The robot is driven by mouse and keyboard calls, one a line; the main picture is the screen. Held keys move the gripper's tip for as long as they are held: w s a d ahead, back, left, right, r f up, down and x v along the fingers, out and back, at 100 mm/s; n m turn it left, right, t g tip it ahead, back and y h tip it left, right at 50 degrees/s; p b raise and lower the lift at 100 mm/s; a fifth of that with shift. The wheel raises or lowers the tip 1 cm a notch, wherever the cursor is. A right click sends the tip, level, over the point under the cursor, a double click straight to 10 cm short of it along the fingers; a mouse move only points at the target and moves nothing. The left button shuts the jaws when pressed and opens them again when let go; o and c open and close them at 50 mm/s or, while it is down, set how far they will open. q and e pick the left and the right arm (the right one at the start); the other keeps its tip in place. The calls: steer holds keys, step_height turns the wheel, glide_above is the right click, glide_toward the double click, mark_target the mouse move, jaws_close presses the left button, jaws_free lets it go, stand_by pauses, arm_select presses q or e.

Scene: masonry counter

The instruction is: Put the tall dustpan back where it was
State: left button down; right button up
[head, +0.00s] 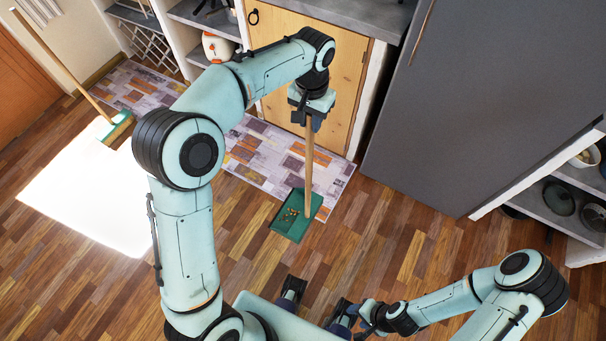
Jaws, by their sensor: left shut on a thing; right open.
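The tall dustpan has a green pan (289,226) with small brown bits in it and a long wooden handle (309,165). It is upright, its pan at the front edge of the patchwork rug, over the wood floor. I cannot tell whether the pan touches the floor. My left gripper (312,113) is shut on the top of the handle, in front of the wooden cabinet door. My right gripper (352,318) is low at the bottom of the view, near my base, open and away from the dustpan.
A green broom (117,128) leans at the far left. The patchwork rug (262,160) runs along the counter. A wooden cabinet door (345,75) and a tall grey cabinet (455,110) stand behind. Open shelves (550,205) with pots are at right.

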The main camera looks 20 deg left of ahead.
mark_target(310, 133)
arm_select(q)
step_height(310, 133, down, 17)
steer(key=shift+b, duration=0.9)
steer(key=shift+f, duration=0.2)
steer(key=c, duration=0.9)
jaws_free()
step_height(310, 133, up, 12)
steer(key=shift+r+p, duration=0.2)
steer(key=shift+p, duration=0.45)
